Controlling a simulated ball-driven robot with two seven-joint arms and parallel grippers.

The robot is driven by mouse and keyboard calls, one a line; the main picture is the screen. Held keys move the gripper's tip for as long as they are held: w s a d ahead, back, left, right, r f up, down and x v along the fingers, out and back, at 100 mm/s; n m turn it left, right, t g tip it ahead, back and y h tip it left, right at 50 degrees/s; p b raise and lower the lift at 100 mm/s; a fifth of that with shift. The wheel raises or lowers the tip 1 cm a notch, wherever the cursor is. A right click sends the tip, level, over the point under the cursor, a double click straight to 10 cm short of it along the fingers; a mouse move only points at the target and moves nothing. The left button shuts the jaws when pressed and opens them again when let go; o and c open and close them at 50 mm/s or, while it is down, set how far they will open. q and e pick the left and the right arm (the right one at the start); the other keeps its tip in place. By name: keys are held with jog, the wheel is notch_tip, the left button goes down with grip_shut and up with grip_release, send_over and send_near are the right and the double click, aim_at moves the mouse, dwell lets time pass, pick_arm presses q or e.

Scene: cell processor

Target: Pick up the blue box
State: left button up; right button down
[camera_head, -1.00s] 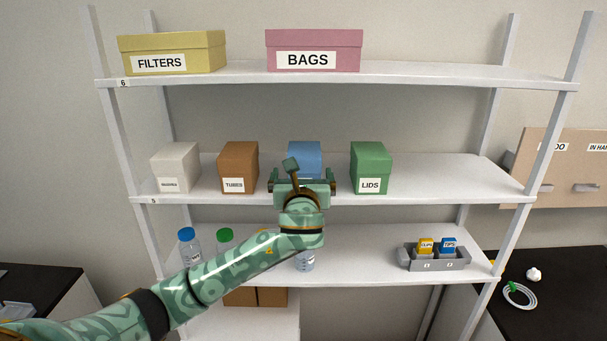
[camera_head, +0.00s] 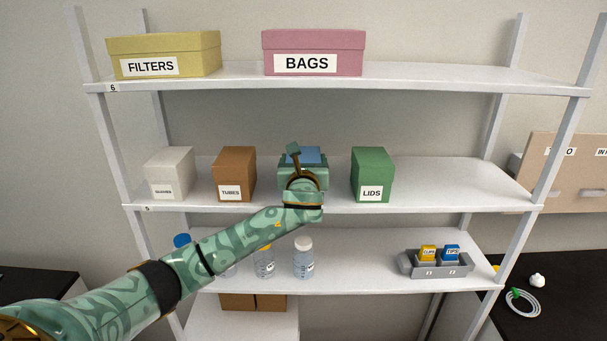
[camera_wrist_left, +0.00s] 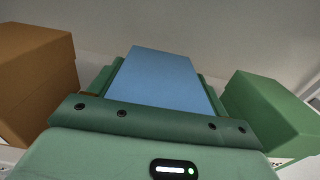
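The blue box (camera_head: 303,155) is on the middle shelf, between the brown TUBES box and the green LIDS box. My left gripper (camera_head: 303,172) is in front of it and hides its front and lower part. In the left wrist view the blue box (camera_wrist_left: 163,78) lies between the two spread green fingers (camera_wrist_left: 160,90), one along each side. No clear gap shows between fingers and box, and I cannot tell whether they touch. No lift off the shelf is visible. My right gripper is not in view.
The TUBES box (camera_head: 235,174) is close on the left and the LIDS box (camera_head: 372,174) close on the right. A white box (camera_head: 169,173) stands farther left. The top shelf (camera_head: 420,76) overhangs. Bottles (camera_head: 303,258) and a grey rack (camera_head: 435,267) stand below.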

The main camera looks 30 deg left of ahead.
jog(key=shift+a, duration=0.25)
pick_arm(q)
jog(key=shift+r, duration=0.5)
jog(key=r, duration=0.1)
jog(key=r+b, duration=0.1)
jog(key=shift+s+r, duration=0.25)
jog(key=shift+r, duration=0.1)
jog(key=s+r, duration=0.3)
jog(key=r, duration=0.1)
jog(key=shift+s, duration=0.2)
jog(key=s+r+b, duration=0.1)
jog(key=s+r, duration=0.4)
jog(key=s, duration=0.5)
jog(key=shift+s+a+r, duration=0.15)
jog(key=shift+a+r, duration=0.05)
jog(key=shift+a, duration=0.05)
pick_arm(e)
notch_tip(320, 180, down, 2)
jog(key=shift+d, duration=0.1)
